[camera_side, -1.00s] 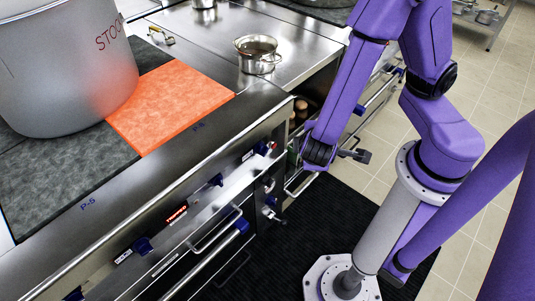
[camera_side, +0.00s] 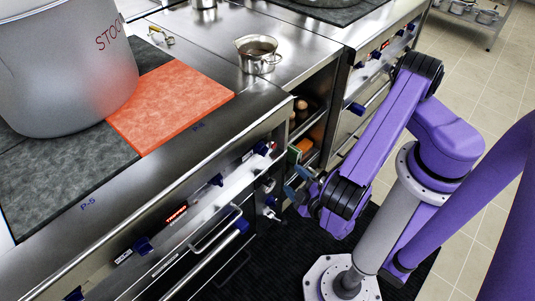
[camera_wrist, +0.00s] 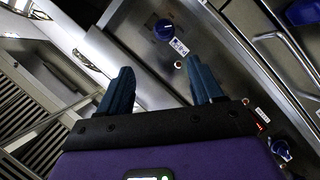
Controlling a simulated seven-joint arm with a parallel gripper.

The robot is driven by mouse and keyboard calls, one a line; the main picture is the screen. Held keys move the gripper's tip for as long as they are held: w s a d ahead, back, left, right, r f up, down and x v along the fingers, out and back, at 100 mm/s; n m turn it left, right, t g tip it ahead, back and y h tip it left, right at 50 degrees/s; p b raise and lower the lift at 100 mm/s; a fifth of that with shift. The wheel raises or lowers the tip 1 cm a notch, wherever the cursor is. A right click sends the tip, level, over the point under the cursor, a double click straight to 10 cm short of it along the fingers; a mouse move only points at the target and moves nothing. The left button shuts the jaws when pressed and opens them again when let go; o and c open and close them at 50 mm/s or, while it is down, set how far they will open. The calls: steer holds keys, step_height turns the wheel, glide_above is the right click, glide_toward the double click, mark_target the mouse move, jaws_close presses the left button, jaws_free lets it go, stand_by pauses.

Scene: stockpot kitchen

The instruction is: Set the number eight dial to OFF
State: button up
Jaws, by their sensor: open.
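Several blue dials sit on the stove front in the side view, among them one beside a red light (camera_side: 262,148), one further left (camera_side: 216,180) and one by the lit red display (camera_side: 143,245). My gripper (camera_side: 297,183) is open and empty, in front of the stove below the panel's right end. In the wrist view my gripper (camera_wrist: 158,66) has its two fingers apart. A blue dial (camera_wrist: 164,30) with a small label lies beyond the gap between them. Another blue dial (camera_wrist: 280,148) shows at lower right.
A stockpot (camera_side: 65,70) stands on the cooktop beside an orange-red zone (camera_side: 170,105). A small pot (camera_side: 257,55) sits further back. An open shelf with bottles (camera_side: 300,110) lies between the stove units. Oven handles (camera_side: 215,230) stick out below the panel.

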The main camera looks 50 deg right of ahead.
steer(key=f, duration=0.1)
glide_toward(266, 153)
steer(key=shift+y, duration=0.3)
steer(key=x, duration=0.9)
steer(key=shift+d, duration=0.35)
steer(key=c, duration=1)
